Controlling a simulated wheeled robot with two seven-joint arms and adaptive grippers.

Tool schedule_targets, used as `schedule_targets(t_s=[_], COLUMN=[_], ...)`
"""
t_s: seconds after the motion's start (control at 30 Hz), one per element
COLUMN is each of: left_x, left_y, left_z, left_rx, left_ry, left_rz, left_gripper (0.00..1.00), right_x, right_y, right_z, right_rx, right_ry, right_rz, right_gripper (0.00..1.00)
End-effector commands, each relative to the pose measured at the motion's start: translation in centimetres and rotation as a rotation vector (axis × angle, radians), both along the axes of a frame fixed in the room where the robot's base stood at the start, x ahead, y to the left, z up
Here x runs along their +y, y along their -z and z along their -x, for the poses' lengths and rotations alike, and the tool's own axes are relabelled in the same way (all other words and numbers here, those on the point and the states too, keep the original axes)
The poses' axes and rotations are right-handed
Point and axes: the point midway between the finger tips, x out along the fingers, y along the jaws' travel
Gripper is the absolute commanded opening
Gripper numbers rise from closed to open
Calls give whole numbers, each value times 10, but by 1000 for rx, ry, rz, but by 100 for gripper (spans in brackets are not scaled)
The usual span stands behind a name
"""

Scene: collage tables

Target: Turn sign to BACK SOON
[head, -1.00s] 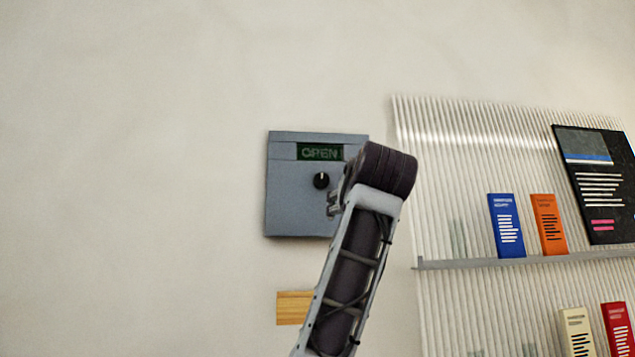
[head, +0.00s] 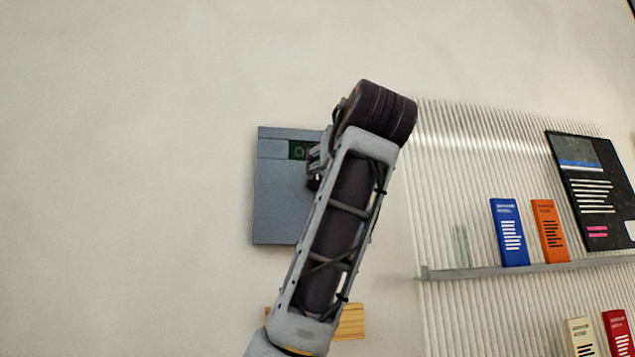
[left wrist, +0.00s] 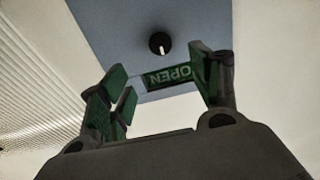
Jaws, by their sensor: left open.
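The sign is a blue-grey square panel (head: 276,205) on the wall in the head view. Its small dark green window (head: 298,150) is partly covered by my left arm; in the left wrist view the window (left wrist: 168,76) reads OPEN, upside down. A round black knob with a pale pointer mark (left wrist: 159,43) shows in the left wrist view, beyond the fingertips and apart from them. My left gripper (left wrist: 160,75) is open and empty, its green-padded fingers either side of the window. In the head view the left gripper (head: 318,160) is in front of the panel. My right gripper is not in view.
A ribbed white rack (head: 470,130) stands to the right, with a grey shelf (head: 450,272) holding blue (head: 509,232) and orange (head: 550,231) booklets. A black poster (head: 595,190) is further right. A wooden block (head: 350,322) is below the panel. The wall at left is clear.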

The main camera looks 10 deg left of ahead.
Motion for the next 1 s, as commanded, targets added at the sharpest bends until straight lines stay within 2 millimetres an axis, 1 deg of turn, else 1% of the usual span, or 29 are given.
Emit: schedule_targets(t_s=[0.17,0.37,0.57,0.8,1.0], left_x=[1,6,16,28,38], left_y=[0,0,-1,-1,-1], left_z=[-3,-14,-35,-65,-89], left_rx=[1,3,2,2,3], left_ry=[0,-1,-2,-1,-2], left_rz=[0,0,1,1,0], left_gripper=[63,63,63,63,63], right_x=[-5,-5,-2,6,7], right_y=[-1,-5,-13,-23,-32], right_z=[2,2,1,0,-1], right_rx=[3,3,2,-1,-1], right_ry=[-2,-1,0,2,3], right_rz=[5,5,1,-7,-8], right_gripper=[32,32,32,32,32])
